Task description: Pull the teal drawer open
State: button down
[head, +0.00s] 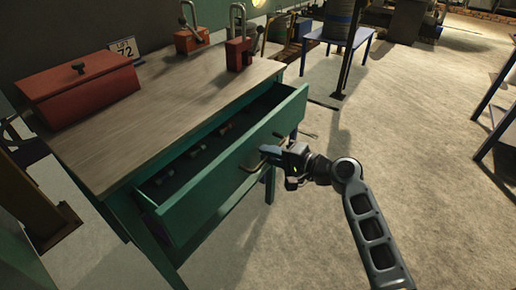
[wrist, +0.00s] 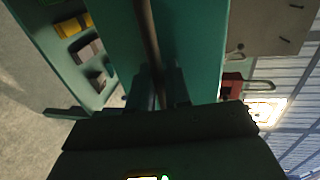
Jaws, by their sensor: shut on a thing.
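The teal drawer (head: 225,173) stands partly open under the wooden top of a teal workbench (head: 160,115). Several small items lie inside it. A handle (head: 255,163) is on the drawer's front. My gripper (head: 266,156) is at the front face and shut on this handle. In the wrist view the handle (wrist: 149,38) runs as a dark bar down between my gripper's fingers (wrist: 158,90), with the teal drawer front (wrist: 198,45) behind it. The exact finger contact is dark and partly hidden.
A blue table (head: 335,33) stands behind, and another table edge (head: 497,105) is at the right. The concrete floor (head: 420,130) in front of the drawer is mostly clear.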

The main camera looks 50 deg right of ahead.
jog(key=f+v, duration=0.2)
jog(key=v, duration=0.9)
jog(key=shift+s+f, duration=0.2)
jog(key=shift+s, duration=0.35)
jog(key=c, duration=1.3)
grip_release()
jog(key=shift+c, duration=0.2)
